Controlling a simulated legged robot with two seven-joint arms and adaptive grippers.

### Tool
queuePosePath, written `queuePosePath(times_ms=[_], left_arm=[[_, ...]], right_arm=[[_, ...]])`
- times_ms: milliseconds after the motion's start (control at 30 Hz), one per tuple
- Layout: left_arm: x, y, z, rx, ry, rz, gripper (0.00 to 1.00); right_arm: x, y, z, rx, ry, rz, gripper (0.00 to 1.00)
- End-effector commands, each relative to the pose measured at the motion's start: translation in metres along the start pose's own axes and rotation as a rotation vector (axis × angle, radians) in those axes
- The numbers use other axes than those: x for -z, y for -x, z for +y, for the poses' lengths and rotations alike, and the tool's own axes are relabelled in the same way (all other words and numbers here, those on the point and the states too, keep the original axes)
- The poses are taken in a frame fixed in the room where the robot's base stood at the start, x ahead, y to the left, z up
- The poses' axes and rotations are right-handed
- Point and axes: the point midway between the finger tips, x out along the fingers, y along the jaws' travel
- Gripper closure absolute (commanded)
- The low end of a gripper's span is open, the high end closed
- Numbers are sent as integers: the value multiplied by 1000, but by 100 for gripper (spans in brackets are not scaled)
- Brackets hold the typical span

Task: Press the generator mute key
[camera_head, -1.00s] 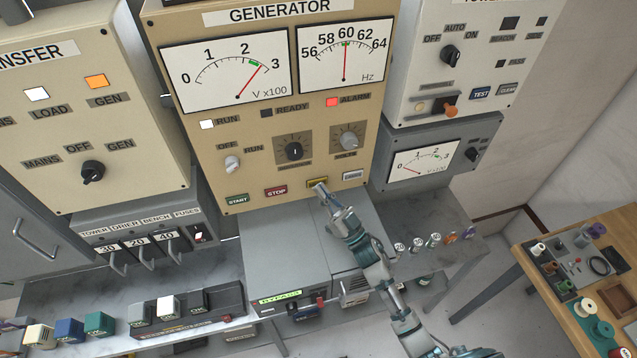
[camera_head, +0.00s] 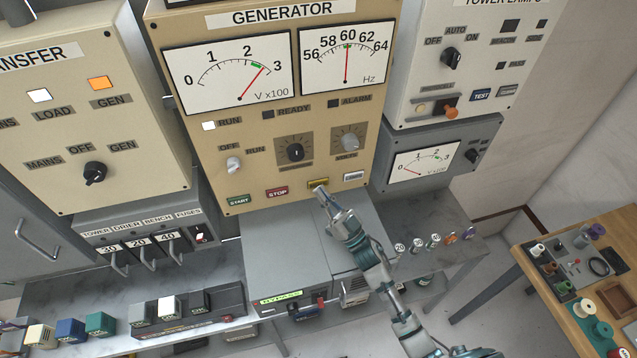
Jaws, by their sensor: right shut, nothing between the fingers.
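The tan generator panel (camera_head: 225,185) faces me in the upper middle. Along its lower edge are a green START key (camera_head: 238,200), a red STOP key (camera_head: 276,192), a yellow key (camera_head: 318,184) and a white key (camera_head: 354,176). The lettering on the yellow key is too small to read, so I cannot confirm it as the mute key. My right gripper (camera_head: 322,191) is shut and empty, its tip at the lower edge of the yellow key. I cannot tell whether they touch. The ALARM lamp (camera_head: 334,103) is dark. My left gripper is not in view.
The RUN lamp (camera_head: 208,126) is lit white. The transfer panel (camera_head: 130,190) stands at left and the tower lamps panel (camera_head: 405,110) at right. Below the generator is a grey cabinet (camera_head: 285,240). A wooden table (camera_head: 545,285) with spools stands at right.

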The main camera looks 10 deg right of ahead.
Motion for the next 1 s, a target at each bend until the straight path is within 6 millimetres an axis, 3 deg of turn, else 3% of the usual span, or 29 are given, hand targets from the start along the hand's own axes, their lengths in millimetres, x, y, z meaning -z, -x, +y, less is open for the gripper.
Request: queuePosePath(times_ms=[467,1000], left_arm=[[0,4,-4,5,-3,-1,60],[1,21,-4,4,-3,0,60]], right_arm=[[4,5,-5,0,-2,0,100],[28,37,-29,0,-2,1,100]])
